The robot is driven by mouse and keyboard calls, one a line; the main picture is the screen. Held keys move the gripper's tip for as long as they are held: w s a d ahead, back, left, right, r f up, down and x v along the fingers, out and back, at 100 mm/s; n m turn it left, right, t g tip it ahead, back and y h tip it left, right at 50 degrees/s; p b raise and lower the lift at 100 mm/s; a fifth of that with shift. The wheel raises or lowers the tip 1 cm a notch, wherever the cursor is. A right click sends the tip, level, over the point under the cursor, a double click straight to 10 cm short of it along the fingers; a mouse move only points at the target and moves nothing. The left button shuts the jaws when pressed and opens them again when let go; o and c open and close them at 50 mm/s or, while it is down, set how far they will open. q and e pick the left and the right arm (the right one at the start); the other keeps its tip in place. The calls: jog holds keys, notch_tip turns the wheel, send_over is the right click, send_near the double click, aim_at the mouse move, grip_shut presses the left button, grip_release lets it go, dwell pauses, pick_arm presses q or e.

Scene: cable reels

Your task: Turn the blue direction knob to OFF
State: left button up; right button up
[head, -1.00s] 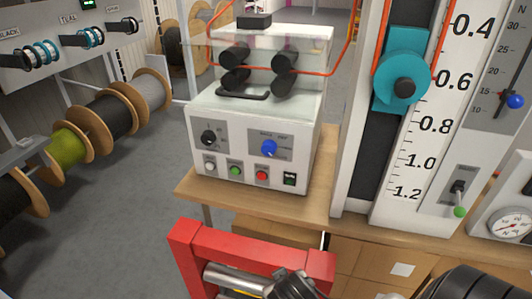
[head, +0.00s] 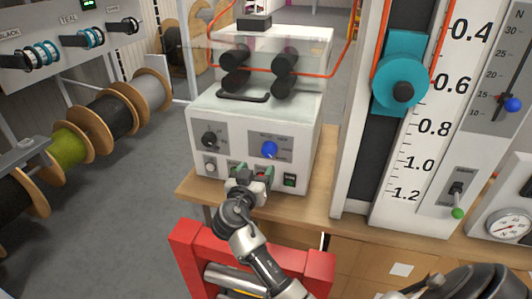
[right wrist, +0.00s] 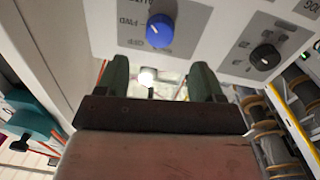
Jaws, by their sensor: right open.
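The blue direction knob (head: 269,149) sits on a grey plate on the front panel of the white machine (head: 312,120). In the right wrist view the blue knob (right wrist: 160,30) is ahead of the fingers, with a white mark and the letters FWD and AUTO beside it. My right gripper (head: 248,172) is in front of the panel, below and slightly left of the knob, apart from it. In the right wrist view its two green fingers (right wrist: 161,82) are spread with nothing between them. The gripper hides the green and red buttons. My left gripper is not in view.
A black knob (head: 209,139) is left of the blue one. A white button (head: 210,167) and a green-lit switch (head: 290,180) are below. Orange cable runs through the rollers above. A measuring column (head: 425,150) stands to the right, cable reels (head: 110,115) to the left.

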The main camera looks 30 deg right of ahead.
aim_at(267, 153)
jog(key=p+x, duration=0.1)
jog(key=x, duration=0.5)
jog(key=shift+w+d+r+p, duration=0.1)
jog(key=shift+w+d+p, duration=0.05)
jog(key=shift+p, duration=0.15)
jog(key=shift+w+d, duration=0.45)
jog(key=shift+d, duration=0.15)
jog(key=shift+c, duration=0.3)
jog(key=c, duration=0.9)
jog(key=shift+o, duration=0.2)
